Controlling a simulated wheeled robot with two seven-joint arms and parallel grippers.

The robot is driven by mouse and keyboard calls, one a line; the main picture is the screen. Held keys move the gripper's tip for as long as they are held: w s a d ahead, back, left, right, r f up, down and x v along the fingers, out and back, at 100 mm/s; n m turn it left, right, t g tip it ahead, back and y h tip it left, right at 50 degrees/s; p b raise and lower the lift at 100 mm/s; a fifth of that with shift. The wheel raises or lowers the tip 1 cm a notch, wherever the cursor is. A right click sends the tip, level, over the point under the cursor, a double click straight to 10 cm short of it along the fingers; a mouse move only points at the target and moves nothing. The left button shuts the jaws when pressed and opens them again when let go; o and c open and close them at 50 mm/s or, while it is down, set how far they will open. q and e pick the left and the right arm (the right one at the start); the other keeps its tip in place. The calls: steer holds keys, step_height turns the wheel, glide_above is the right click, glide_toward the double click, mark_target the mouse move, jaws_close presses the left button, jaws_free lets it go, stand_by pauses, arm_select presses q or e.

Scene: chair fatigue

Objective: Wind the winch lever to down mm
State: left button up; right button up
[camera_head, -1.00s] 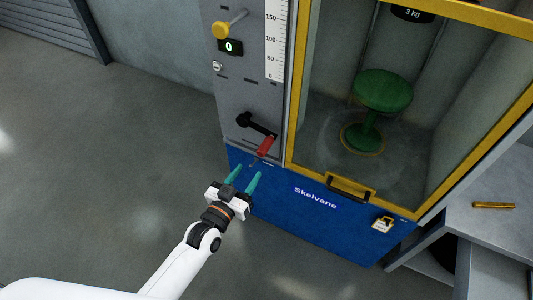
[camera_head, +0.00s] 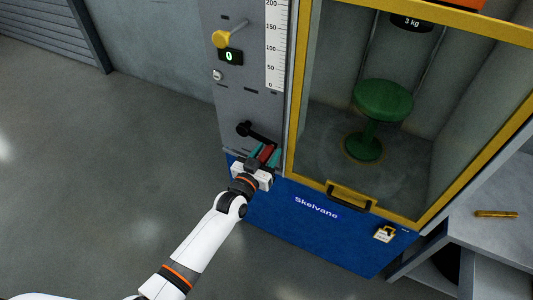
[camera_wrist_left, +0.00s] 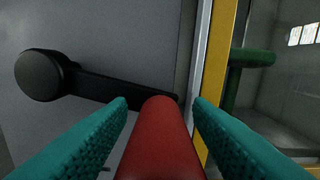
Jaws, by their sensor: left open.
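The winch lever is a black crank arm (camera_head: 258,134) on the grey machine panel, with a red handle (camera_head: 266,153) at its lower right end. My left gripper (camera_head: 265,154) is at the handle, its teal fingers open on either side of it. In the left wrist view the red handle (camera_wrist_left: 160,140) stands between the two fingers (camera_wrist_left: 160,128), with a small gap visible near the tips. The black hub (camera_wrist_left: 42,75) is at the left there. The display (camera_head: 229,57) above reads 0, beside a ruler scale (camera_head: 276,45). My right gripper is not in view.
A yellow-framed glass case (camera_head: 296,120) with a green stool (camera_head: 382,101) and a 3 kg weight (camera_head: 411,21) stands right of the panel. A padlock tag (camera_head: 384,234) hangs on the blue base (camera_head: 290,222). Floor at left is clear.

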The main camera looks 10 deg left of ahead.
arm_select(q)
steer(key=shift+c, duration=0.4)
jaws_close()
steer(key=shift+r, duration=0.1)
